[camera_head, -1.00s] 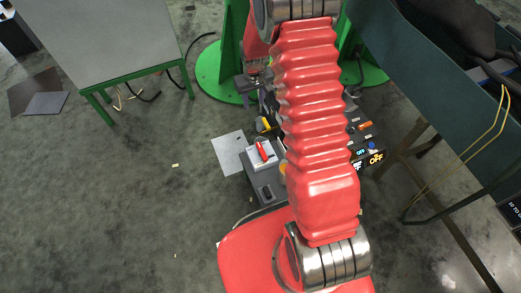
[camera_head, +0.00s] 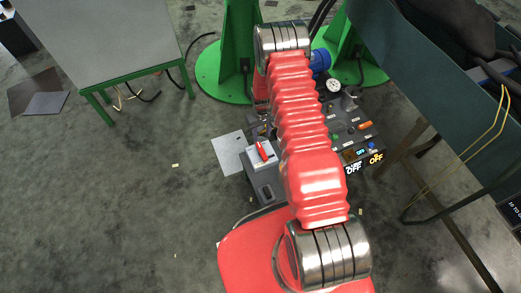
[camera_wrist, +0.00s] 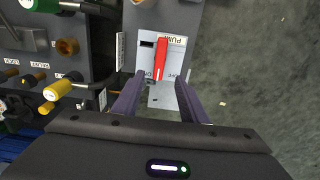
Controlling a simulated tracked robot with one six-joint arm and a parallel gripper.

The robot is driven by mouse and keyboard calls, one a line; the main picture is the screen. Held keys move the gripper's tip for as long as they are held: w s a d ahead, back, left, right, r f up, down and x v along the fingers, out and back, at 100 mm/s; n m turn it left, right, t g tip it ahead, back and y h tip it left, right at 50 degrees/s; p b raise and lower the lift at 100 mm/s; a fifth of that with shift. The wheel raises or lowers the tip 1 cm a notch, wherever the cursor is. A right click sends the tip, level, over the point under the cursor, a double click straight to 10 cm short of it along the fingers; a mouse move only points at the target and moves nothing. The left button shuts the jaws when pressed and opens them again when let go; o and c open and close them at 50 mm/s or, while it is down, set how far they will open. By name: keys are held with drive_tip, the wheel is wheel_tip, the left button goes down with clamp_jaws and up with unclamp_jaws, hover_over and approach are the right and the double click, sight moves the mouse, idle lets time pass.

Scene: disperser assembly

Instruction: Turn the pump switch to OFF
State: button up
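The pump switch is a red lever (camera_wrist: 160,58) on a pale plate (camera_wrist: 178,64) marked PUMP, printed upside down in the wrist view. Small lettering near the lever's lower end is hard to read. In the head view the red lever (camera_head: 262,151) sits on a grey box left of my red arm. My gripper (camera_wrist: 159,79) is open, its two purple fingers spread on either side of the lever's near end. No finger clearly touches the lever. The gripper is mostly hidden by my arm in the head view.
In the wrist view, a yellow-handled valve (camera_wrist: 62,90) and brass fittings (camera_wrist: 67,47) stand left of the switch. Bare floor (camera_wrist: 255,75) lies to its right. In the head view, a control panel with lit OFF displays (camera_head: 353,170) and a gauge (camera_head: 333,86) stands right of my arm.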

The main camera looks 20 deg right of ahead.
sight(262, 150)
drive_tip(key=shift+f, duration=6.85)
drive_tip(key=shift+c, duration=0.4)
